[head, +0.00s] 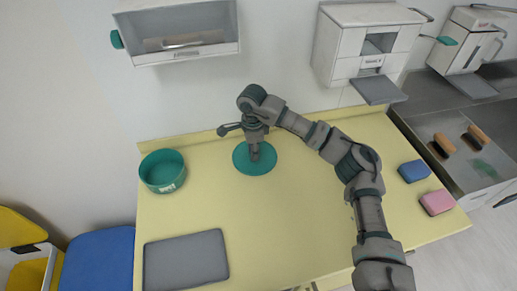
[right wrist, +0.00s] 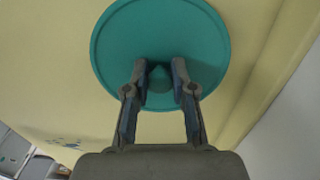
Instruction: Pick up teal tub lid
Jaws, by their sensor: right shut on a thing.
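The teal tub lid (head: 242,160) is a flat round disc at the back of the yellow table; it fills the upper middle of the right wrist view (right wrist: 158,28). My right gripper (head: 255,155) is directly above it, pointing down. In the right wrist view its two fingers (right wrist: 159,78) are on either side of the lid's small central knob (right wrist: 159,76), shut on it. The lid looks to be at table level; I cannot tell whether it is lifted. The teal tub (head: 162,172) stands open on the table to the left. My left gripper is not in view.
A grey tray (head: 186,261) lies at the table's front left. Blue (head: 414,171) and pink (head: 437,202) blocks lie at the right. Dispensers (head: 366,45) hang on the wall behind. A sink counter (head: 450,123) adjoins at right. The table's middle is clear.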

